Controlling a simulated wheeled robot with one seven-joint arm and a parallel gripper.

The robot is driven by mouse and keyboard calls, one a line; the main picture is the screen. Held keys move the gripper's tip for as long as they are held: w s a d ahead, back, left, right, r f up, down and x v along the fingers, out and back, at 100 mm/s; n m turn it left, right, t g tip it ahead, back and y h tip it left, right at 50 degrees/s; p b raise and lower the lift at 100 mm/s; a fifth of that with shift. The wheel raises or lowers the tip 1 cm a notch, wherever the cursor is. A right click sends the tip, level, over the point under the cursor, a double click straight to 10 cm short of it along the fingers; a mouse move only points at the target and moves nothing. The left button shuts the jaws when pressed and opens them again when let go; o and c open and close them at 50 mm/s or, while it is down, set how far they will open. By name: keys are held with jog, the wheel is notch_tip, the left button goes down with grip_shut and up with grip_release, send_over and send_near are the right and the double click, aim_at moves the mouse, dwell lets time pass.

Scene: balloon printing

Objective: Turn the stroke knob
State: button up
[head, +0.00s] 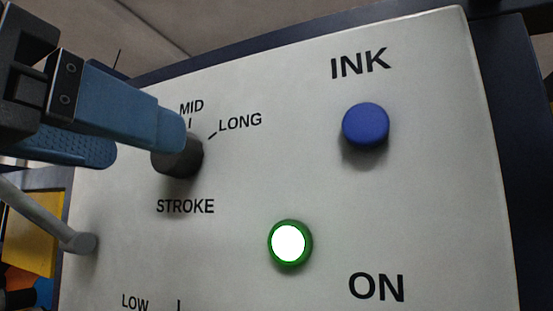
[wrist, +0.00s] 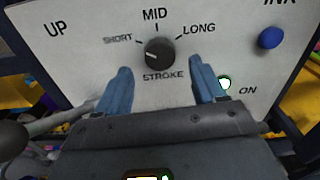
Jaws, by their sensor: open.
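The stroke knob (wrist: 160,52) is a dark round knob on the pale panel, with SHORT, MID and LONG around its top and STROKE below it. A small light mark shows on its left side, roughly toward the SHORT side. In the head view the knob (head: 182,160) is partly covered by a blue finger. My gripper (wrist: 160,68) is open, with its two blue fingers apart, one to the lower left and one to the lower right of the knob. In the head view my gripper (head: 145,142) comes in from the left. I cannot tell whether a finger touches the knob.
A blue INK button (head: 366,126) sticks out at the right of the panel (head: 450,170). A lit green-ringed ON button (head: 289,243) is below it. A grey lever (head: 80,241) stands out at the lower left. A yellow thing (head: 35,235) is beyond the panel's left edge.

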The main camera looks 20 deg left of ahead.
aim_at(181, 165)
jog(key=shift+w+d, duration=0.15)
jog(key=shift+w, duration=1.7)
jog(key=shift+c, duration=0.4)
jog(key=c, duration=1)
